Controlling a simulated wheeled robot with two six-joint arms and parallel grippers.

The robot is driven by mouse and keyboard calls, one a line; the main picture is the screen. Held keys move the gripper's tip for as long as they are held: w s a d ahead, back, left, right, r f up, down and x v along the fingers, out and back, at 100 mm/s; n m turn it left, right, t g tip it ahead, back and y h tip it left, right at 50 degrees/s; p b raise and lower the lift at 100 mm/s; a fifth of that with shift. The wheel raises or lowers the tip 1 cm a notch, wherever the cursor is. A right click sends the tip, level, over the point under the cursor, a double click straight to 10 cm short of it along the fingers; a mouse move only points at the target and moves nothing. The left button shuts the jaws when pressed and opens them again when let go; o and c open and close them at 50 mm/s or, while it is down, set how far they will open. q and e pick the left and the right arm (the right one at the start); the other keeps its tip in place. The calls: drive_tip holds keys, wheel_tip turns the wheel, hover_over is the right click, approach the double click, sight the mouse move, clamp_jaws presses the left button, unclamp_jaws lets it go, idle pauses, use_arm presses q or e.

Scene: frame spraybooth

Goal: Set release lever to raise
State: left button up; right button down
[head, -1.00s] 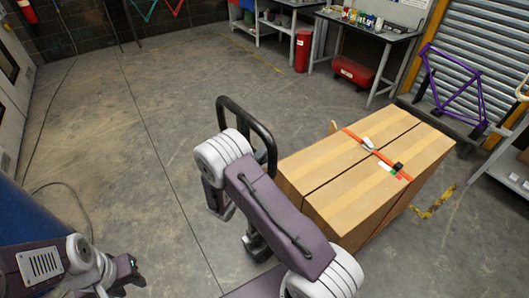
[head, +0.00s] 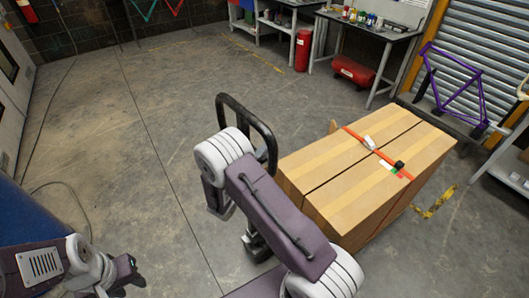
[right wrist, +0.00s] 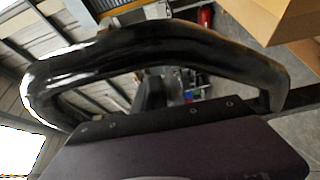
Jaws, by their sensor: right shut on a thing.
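The black loop handle (head: 250,122) of a pallet truck stands upright left of the cartons in the head view. In the right wrist view the loop handle (right wrist: 165,50) spans the picture close up. A dark upright part (right wrist: 152,94) shows inside the loop, perhaps the release lever; its setting cannot be read. My right gripper (right wrist: 160,122) is at the loop, its body seen from behind. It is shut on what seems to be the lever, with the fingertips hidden. In the head view my right arm covers it. My left gripper (head: 131,273) is open and empty at lower left.
Large cartons (head: 345,222) bound with an orange strap (head: 372,147) stand right of the handle. Workbenches (head: 375,40), a red cylinder (head: 303,50) and a purple bike frame (head: 455,85) are at the back. The floor (head: 130,140) at left is clear, apart from a cable.

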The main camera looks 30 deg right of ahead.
drive_tip(key=f+m+b, duration=0.1)
drive_tip(key=b, duration=0.3)
drive_tip(key=f+m+h+b, duration=0.1)
drive_tip(key=m+b, duration=0.1)
drive_tip(key=b, duration=0.2)
drive_tip(key=shift+w, duration=0.15)
drive_tip(key=c, duration=1.4)
unclamp_jaws()
drive_tip(key=shift+r, duration=0.1)
drive_tip(key=shift+o, duration=0.2)
